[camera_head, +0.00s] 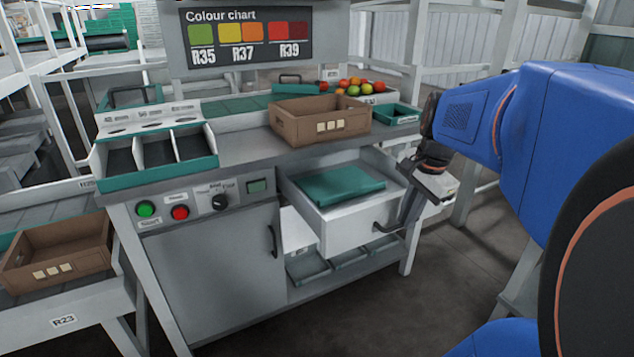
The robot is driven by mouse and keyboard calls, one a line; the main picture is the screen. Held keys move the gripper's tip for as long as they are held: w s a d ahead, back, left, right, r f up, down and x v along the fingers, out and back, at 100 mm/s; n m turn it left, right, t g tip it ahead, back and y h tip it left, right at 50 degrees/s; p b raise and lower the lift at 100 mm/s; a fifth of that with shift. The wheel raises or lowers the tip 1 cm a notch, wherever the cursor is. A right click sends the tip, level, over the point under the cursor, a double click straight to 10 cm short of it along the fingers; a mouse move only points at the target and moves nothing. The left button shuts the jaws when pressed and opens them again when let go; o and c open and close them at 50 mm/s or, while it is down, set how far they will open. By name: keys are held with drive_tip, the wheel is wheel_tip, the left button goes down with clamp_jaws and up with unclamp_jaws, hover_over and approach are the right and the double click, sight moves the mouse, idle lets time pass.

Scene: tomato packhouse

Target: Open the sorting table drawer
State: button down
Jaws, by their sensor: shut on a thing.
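The sorting table (235,160) is grey, and its white drawer (352,229) stands pulled out from under the top. A folded teal item (338,186) lies in the drawer. The dark handle (378,229) is on the drawer's front, towards its right side. My gripper (394,226) reaches down from the right and is shut on the handle. The fingertips are small in view and partly blend with the dark handle.
A brown crate (290,128) and a teal three-bay tray (197,163) stand on the table top. Tomatoes (353,86) lie behind the crate. A cabinet door (215,275) is shut left of the drawer. Floor (440,290) is clear in front of the drawer.

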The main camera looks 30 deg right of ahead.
drive_tip(key=c, duration=1.8)
unclamp_jaws()
drive_tip(key=shift+c, duration=0.2)
drive_tip(key=shift+r, duration=0.15)
drive_tip(key=s+r, duration=0.3)
drive_tip(key=r, duration=1.4)
drive_tip(key=shift+s, duration=0.2)
drive_tip(key=shift+f, duration=0.1)
drive_tip(key=s+a+f+n+t, duration=0.2)
drive_tip(key=a+f+n, duration=1.5)
drive_tip(key=f, duration=0.4)
drive_tip(key=shift+s+a+n+t, duration=0.2)
drive_tip(key=shift+s+n+t, duration=0.05)
drive_tip(key=shift+n+t, duration=0.05)
